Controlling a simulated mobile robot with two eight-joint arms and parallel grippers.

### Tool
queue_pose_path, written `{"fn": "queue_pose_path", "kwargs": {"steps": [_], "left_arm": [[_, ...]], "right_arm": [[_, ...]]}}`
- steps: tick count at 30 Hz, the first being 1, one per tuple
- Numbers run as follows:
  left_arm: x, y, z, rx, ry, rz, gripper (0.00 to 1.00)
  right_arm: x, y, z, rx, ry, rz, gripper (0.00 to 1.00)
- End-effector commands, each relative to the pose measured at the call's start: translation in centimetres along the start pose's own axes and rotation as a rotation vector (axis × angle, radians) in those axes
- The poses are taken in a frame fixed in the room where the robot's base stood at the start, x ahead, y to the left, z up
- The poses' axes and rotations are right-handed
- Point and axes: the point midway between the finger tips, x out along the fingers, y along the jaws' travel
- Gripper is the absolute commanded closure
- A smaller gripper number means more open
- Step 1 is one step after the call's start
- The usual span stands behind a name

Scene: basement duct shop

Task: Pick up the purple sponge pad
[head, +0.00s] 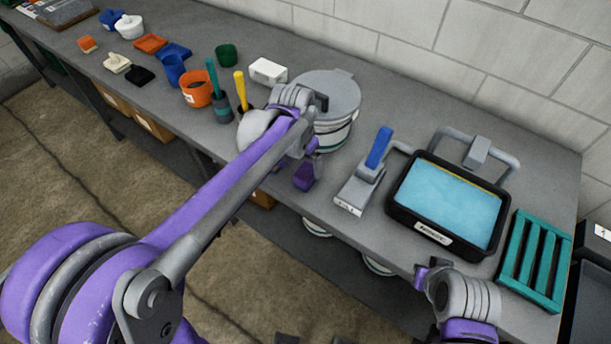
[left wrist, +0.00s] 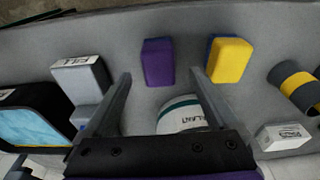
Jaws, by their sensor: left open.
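The purple sponge pad (head: 304,178) stands on the grey bench near its front edge, in front of the lidded bucket. In the left wrist view the pad (left wrist: 158,62) shows ahead, between the lines of the two fingers. My left gripper (left wrist: 160,75) is open and empty, with a finger to each side and the pad apart from both. In the head view the left gripper (head: 309,150) is just behind and above the pad, partly hidden by its own wrist. My right gripper (head: 430,272) is low at the bench's front edge; its jaw state is unclear.
A yellow and blue sponge (left wrist: 230,59) stands beside the pad. The white bucket (head: 333,130) is close behind. A grey block tool with a blue handle (head: 376,150) and a black tray of blue liquid (head: 448,205) stand to the right. Pots and brushes (head: 197,90) crowd the left.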

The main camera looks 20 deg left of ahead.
Motion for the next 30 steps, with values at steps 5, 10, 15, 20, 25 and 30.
{"fn": "queue_pose_path", "kwargs": {"steps": [5, 10, 15, 20, 25, 30], "left_arm": [[1.7, 0.1, 0.0, 0.0, 0.001, 0.0, 0.07], [4.3, 0.1, -0.1, 0.0, 0.001, 0.0, 0.07], [5.4, 0.2, 0.0, 0.0, 0.001, 0.0, 0.07], [5.4, 0.2, 0.0, 0.0, 0.001, 0.0, 0.07], [5.4, 0.2, 0.0, 0.0, 0.001, 0.0, 0.33], [5.4, 0.2, 0.0, 0.0, 0.001, 0.0, 0.63]], "right_arm": [[-0.1, 0.0, -0.1, 0.0, 0.001, 0.0, 1.0], [-0.1, 0.0, -0.1, 0.0, 0.001, 0.0, 1.0], [0.0, 0.0, -0.1, 0.0, 0.0, 0.0, 1.0], [0.0, 0.0, -0.1, 0.0, 0.0, 0.0, 1.0], [0.0, 0.0, -0.1, 0.0, 0.001, 0.0, 1.0], [0.0, 0.0, -0.1, 0.0, 0.001, 0.0, 1.0]]}}
